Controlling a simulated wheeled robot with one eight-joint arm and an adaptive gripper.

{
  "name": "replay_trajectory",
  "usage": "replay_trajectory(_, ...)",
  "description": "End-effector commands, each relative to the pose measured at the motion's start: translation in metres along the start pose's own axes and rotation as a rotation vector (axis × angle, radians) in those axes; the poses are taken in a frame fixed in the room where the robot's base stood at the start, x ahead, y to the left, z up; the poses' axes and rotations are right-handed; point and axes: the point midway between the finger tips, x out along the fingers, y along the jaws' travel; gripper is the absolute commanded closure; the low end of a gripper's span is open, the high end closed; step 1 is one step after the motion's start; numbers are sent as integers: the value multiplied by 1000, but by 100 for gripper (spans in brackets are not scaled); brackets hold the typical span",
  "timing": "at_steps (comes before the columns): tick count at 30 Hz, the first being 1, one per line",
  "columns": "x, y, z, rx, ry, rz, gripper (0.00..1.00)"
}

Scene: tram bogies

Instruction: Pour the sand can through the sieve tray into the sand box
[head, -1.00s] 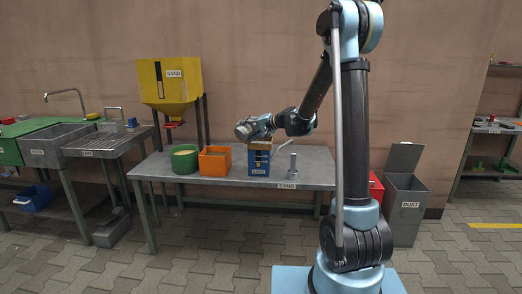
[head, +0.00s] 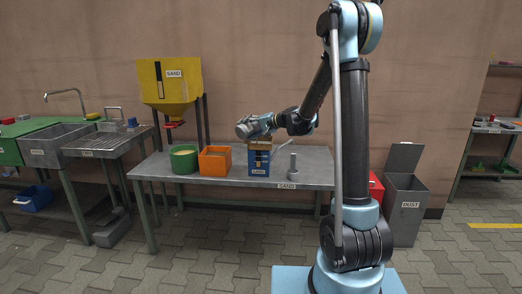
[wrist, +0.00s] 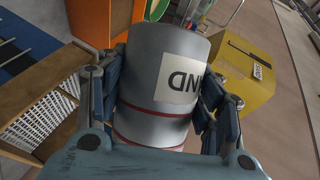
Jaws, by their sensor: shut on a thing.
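The sand can (wrist: 160,75) is a grey cylinder with red bands and a white label. My gripper (wrist: 160,105) is shut around its sides in the wrist view. In the head view the can (head: 243,131) is held above the table, just left of and above the wooden sieve tray (head: 260,142). The tray sits on top of the blue sand box (head: 259,165). The slatted tray also shows at the left of the wrist view (wrist: 35,118). The can's mouth and contents are hidden. Its exact tilt is hard to tell.
An orange box (head: 215,163) and a green tub (head: 184,162) stand left of the sand box on the grey table (head: 225,181). A grey post (head: 292,170) stands to its right. The yellow sand hopper (head: 170,85) rises behind at left.

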Motion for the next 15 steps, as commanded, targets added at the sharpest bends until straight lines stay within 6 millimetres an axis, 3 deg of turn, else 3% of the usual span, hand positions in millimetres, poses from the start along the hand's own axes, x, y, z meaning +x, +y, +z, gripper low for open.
replay_trajectory(15,-2,-1,-4,31,-8,-13,66)
